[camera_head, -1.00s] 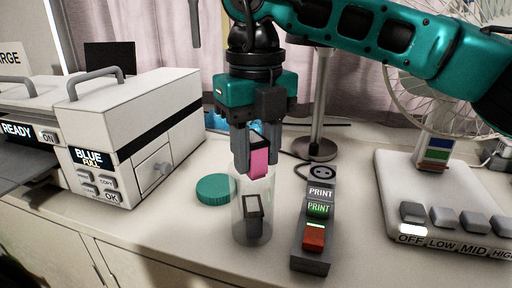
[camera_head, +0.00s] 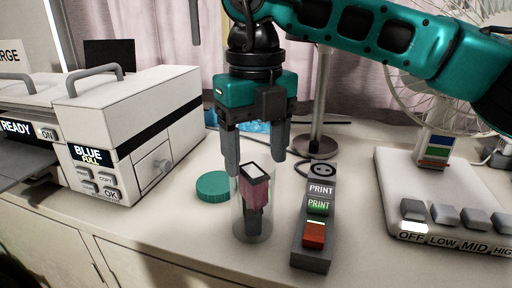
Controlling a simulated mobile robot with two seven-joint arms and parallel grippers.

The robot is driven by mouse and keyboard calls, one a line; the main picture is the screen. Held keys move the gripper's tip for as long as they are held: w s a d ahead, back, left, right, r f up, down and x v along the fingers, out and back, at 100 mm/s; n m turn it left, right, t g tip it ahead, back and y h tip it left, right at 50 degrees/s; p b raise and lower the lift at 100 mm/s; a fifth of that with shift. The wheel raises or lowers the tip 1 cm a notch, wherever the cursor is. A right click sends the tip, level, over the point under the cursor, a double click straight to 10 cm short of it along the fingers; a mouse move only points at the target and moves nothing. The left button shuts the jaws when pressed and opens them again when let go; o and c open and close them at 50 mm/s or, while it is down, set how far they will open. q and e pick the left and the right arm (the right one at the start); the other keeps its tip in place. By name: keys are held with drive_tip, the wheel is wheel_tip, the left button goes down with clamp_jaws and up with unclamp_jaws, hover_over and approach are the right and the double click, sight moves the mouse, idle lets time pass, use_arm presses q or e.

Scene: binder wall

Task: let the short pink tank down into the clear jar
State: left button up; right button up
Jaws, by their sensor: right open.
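The short pink tank (camera_head: 256,190) is inside the upper part of the clear jar (camera_head: 239,230), slightly tilted, with its pale-centred dark top near the jar's rim. A dark tank (camera_head: 253,221) is below it in the jar. Whether the two touch is hard to tell through the wall. My right gripper (camera_head: 257,157) is open just above the jar, fingers pointing down on either side, apart from the pink tank. My left gripper is not in view.
A teal lid (camera_head: 214,186) lies left of the jar. A grey button box (camera_head: 313,240) with PRINT labels stands close on the right. A white printer (camera_head: 135,130) is at the left, and a fan base (camera_head: 440,205) with keys at the right.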

drive_tip(key=shift+r, duration=0.75)
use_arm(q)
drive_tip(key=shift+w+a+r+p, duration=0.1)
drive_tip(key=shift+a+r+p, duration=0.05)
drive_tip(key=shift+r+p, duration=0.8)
use_arm(e)
wheel_tip(320, 180, up, 12)
drive_tip(key=shift+f, duration=0.25)
